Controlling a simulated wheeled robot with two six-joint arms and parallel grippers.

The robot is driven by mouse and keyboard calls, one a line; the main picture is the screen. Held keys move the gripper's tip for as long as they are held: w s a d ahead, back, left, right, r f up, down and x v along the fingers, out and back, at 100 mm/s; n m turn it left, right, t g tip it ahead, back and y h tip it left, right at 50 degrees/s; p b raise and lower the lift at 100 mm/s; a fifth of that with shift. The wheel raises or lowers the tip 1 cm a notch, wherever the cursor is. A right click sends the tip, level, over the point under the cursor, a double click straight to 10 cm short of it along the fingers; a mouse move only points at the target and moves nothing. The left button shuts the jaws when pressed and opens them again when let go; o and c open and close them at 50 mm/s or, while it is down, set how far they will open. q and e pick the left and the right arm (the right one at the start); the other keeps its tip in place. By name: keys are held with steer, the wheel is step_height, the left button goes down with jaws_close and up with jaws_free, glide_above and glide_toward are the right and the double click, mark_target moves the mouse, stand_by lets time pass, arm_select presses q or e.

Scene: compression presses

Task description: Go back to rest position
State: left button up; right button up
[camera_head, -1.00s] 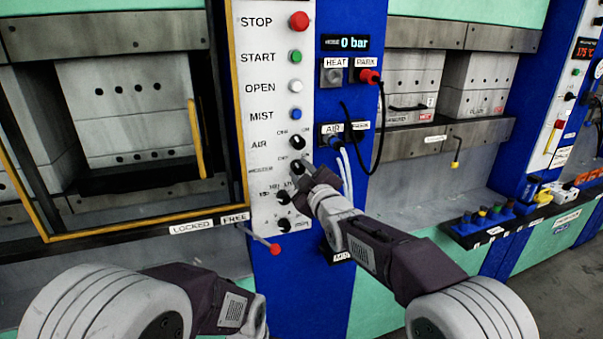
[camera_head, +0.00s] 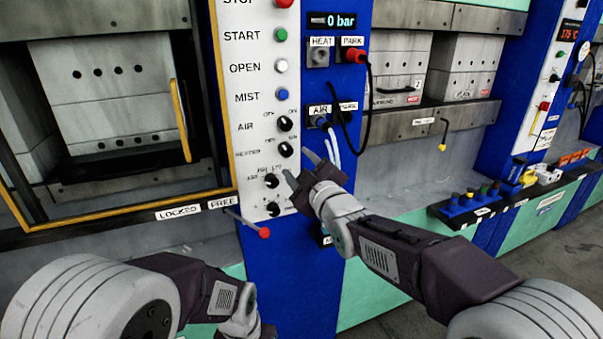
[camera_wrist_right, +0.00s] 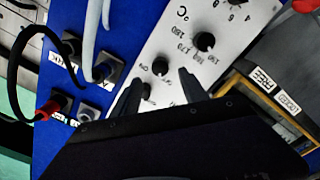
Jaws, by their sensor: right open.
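My right gripper (camera_head: 299,166) is open and empty in front of the white control panel (camera_head: 253,185). In the head view its fingertips show just right of and below the heater knob (camera_head: 286,149); no contact with it is visible. In the right wrist view both fingers (camera_wrist_right: 160,80) stand apart over the panel, with a black knob (camera_wrist_right: 160,66) between and beyond them. Another black dial (camera_wrist_right: 203,41) lies further off. My left arm reaches in at the bottom left of the head view; its fingers are out of the picture.
An open press chamber with a yellow frame (camera_head: 228,140) stands at the left. A red-tipped lever (camera_head: 264,232) sticks out below the panel. Cables hang from the red plug (camera_head: 355,55) and the air fitting (camera_head: 321,121). A blue rack (camera_head: 465,211) is at the right.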

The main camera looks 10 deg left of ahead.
steer(key=shift+v, duration=1.1)
